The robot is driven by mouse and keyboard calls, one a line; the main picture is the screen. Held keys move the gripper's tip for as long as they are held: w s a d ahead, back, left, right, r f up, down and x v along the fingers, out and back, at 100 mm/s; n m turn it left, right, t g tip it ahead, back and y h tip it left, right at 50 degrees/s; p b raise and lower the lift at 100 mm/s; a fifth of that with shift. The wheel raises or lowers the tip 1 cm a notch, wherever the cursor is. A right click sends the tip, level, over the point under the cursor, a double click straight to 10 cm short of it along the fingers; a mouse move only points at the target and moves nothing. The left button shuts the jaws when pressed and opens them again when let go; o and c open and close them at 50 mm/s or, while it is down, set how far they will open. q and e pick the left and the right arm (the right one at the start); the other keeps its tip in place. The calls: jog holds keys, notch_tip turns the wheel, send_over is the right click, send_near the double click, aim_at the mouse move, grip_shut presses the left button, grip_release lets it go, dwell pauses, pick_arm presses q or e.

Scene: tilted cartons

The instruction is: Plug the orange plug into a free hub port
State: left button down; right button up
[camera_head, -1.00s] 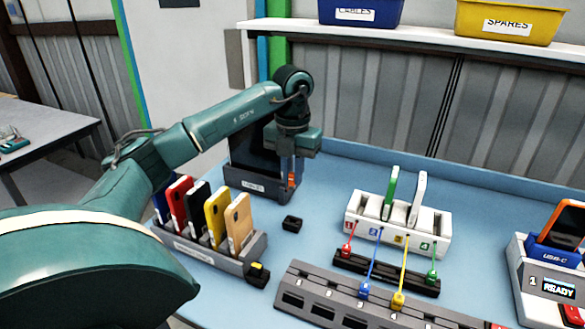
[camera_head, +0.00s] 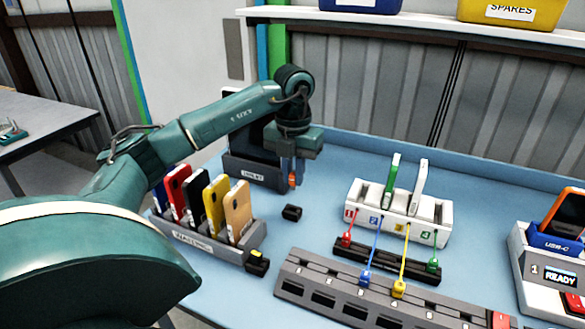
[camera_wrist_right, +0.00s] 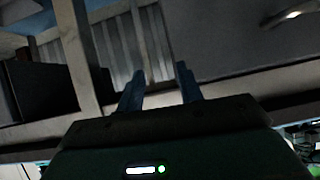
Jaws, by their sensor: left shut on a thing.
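My left gripper (camera_head: 292,172) points down and is shut on the orange plug (camera_head: 292,180), of which only a small part shows between the fingers. It is in front of the dark stand at the back left. The grey hub strip (camera_head: 326,272) lies at the front of the table, right of and nearer than the gripper. A blue plug (camera_head: 365,279) and a yellow plug (camera_head: 398,288) sit at its top face. Several dark openings line its front. In the right wrist view my right gripper (camera_wrist_right: 158,88) has its fingers apart with nothing between them.
A phone rack (camera_head: 225,255) stands left of the hub. A small black block (camera_head: 292,212) lies between. A white numbered dock (camera_head: 392,215) stands behind a black rail (camera_head: 385,263) with red and green plugs. A USB-C stand (camera_head: 540,262) is at right.

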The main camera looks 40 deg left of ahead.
pick_arm(q)
jog(key=s+d, duration=1)
jog(key=d, duration=0.2)
jog(key=shift+s, duration=0.3)
dwell(1.3)
dwell(0.4)
jog(key=shift+f+b, duration=1.8)
jog(key=shift+f, duration=0.25)
jog(key=shift+f+b, duration=0.4)
jog(key=shift+f, duration=0.05)
jog(key=shift+f+b, duration=0.7)
jog(key=shift+f, duration=0.05)
dwell(0.5)
jog(key=c, duration=1.3)
grip_release()
